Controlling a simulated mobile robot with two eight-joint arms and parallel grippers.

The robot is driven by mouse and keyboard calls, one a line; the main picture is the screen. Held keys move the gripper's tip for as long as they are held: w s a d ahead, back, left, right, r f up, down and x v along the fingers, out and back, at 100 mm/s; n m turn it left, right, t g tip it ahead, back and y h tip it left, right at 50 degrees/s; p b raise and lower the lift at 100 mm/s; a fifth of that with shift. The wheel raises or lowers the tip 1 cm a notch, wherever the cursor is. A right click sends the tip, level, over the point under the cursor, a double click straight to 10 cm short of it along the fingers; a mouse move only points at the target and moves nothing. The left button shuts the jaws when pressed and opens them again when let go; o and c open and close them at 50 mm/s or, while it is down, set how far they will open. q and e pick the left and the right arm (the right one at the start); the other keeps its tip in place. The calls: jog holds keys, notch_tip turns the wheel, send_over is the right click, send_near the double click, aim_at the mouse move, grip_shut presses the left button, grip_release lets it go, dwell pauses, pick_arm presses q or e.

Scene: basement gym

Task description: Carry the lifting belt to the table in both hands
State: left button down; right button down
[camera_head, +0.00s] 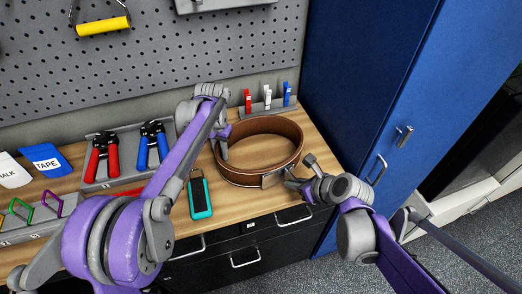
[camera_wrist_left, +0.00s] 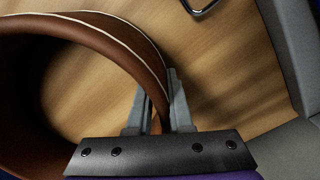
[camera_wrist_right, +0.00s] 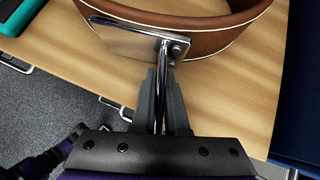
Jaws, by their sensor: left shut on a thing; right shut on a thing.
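The lifting belt (camera_head: 262,125) is a brown leather loop with pale edge stitching and a metal buckle (camera_head: 272,178) at its front. It stands on edge over the wooden top; I cannot tell if it touches the wood. My left gripper (camera_head: 222,150) is shut on the belt wall at the loop's left side. In the left wrist view the belt (camera_wrist_left: 105,28) runs between the fingers (camera_wrist_left: 160,105). My right gripper (camera_head: 291,180) is shut on the belt's chrome buckle bar, which shows between the fingers (camera_wrist_right: 162,105) in the right wrist view.
The wooden bench top (camera_head: 245,200) has black drawers below. A teal-edged device (camera_head: 199,194) lies left of the belt. Red and blue markers (camera_head: 268,97) stand behind it. Hand grips (camera_head: 103,158) sit in a grey tray further left. A blue cabinet (camera_head: 365,70) stands close on the right.

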aim_at(296, 156)
pick_arm(q)
jog(key=shift+r, duration=0.15)
pick_arm(e)
jog(key=shift+r, duration=0.1)
dwell(0.3)
